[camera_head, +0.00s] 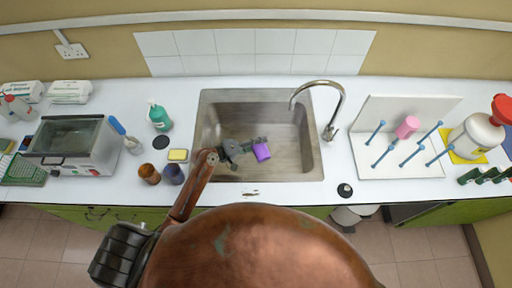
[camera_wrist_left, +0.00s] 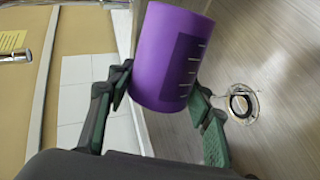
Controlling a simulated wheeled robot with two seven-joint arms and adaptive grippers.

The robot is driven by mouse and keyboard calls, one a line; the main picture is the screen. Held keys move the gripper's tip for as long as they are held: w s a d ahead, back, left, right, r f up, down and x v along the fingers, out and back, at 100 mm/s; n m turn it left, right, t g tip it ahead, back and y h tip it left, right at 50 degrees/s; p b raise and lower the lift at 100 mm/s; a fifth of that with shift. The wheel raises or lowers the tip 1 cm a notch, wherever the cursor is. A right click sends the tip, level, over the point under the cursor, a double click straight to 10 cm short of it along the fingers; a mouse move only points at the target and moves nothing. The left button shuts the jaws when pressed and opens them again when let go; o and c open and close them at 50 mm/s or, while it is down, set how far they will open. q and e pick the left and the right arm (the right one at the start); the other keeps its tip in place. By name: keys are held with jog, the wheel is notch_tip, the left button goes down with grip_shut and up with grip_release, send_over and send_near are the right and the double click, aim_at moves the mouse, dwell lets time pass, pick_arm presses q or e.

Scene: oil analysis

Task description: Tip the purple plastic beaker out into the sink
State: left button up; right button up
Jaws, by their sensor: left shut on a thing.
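The purple plastic beaker (camera_head: 261,152) is in my left gripper (camera_head: 250,147), over the sink basin in the head view. It looks tilted there. In the left wrist view the purple beaker (camera_wrist_left: 168,58) fills the upper middle, with pale volume marks on its side. My left gripper (camera_wrist_left: 160,95) is shut on it, one finger on each side. The metal sink (camera_head: 312,165) lies below, and its drain (camera_wrist_left: 241,104) shows to the right of the beaker in the left wrist view. The beaker's contents cannot be made out. My right gripper is not in view.
A curved tap (camera_head: 335,100) stands at the sink's right edge. Left of the sink are a yellow sponge (camera_head: 178,155), a green bottle (camera_head: 159,117), a brown jar (camera_head: 149,173) and a dark jar (camera_head: 173,174). A pegged drying rack (camera_head: 400,165) with a pink beaker (camera_head: 407,127) stands right.

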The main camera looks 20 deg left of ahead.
pick_arm(q)
jog(key=shift+w+a+r, duration=0.1)
jog(key=shift+w+a, duration=0.05)
jog(key=shift+n+p, duration=0.5)
jog(key=shift+p, duration=0.1)
dwell(0.3)
jog(key=shift+w+a+r+n+g+h+p, duration=0.1)
jog(key=shift+w+r+n+g+h+p, duration=0.1)
jog(key=shift+n+g+h+p, duration=0.2)
jog(key=shift+w+f+n, duration=0.1)
jog(key=shift+n, duration=0.2)
jog(key=shift+a+p, duration=0.1)
jog(key=shift+p, duration=0.2)
